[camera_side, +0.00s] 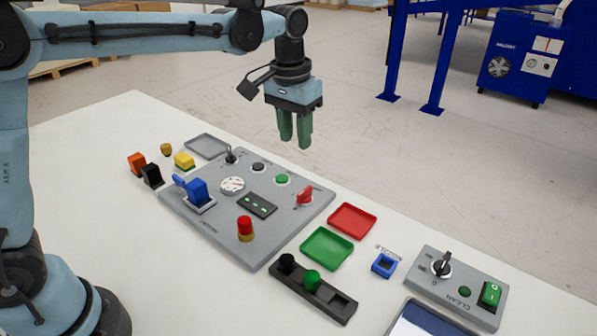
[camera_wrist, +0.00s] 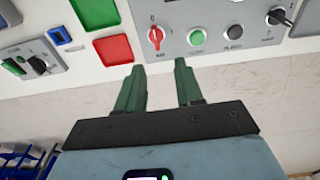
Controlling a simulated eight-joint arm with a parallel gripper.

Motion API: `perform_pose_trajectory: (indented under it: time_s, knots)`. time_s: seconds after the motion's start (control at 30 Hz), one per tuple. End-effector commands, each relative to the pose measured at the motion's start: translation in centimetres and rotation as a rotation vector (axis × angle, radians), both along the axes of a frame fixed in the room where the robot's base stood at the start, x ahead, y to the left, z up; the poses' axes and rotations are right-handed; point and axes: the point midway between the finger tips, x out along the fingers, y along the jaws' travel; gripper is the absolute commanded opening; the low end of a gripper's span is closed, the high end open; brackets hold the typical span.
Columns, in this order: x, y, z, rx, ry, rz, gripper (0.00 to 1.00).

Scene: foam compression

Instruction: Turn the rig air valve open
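The grey rig panel (camera_side: 225,225) lies on the white table. Its label text is too small to read, so I cannot tell for sure which control is the air valve. A red rotary handle (camera_side: 305,194) sits near the panel's right corner; it also shows in the wrist view (camera_wrist: 155,36), pointing roughly up and down there. A black lever knob (camera_side: 231,155) stands at the panel's far corner and appears at the wrist view's right edge (camera_wrist: 278,17). My gripper (camera_side: 295,143) hangs above the panel's far edge, fingers down, apart and empty. No control is touched.
Red tray (camera_side: 352,220) and green tray (camera_side: 327,248) lie right of the panel. A grey switch box (camera_side: 462,285) is further right. Space around my gripper is clear.

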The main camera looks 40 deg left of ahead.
Motion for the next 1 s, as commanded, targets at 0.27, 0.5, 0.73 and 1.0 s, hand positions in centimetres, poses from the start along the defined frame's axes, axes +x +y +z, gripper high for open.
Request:
perform_pose_trajectory:
  time_s: [0.27, 0.5, 0.73, 1.0]
  knots:
    - [1.8, -1.1, -1.5, 0.01, 0.069, -0.001, 0.36]
    - [1.8, -1.1, -3.6, 0.01, 0.071, 0.0, 0.36]
    - [1.8, -1.1, -7.8, 0.01, 0.07, 0.0, 0.36]
    - [1.8, -1.1, -12.0, 0.01, 0.07, 0.0, 0.36]
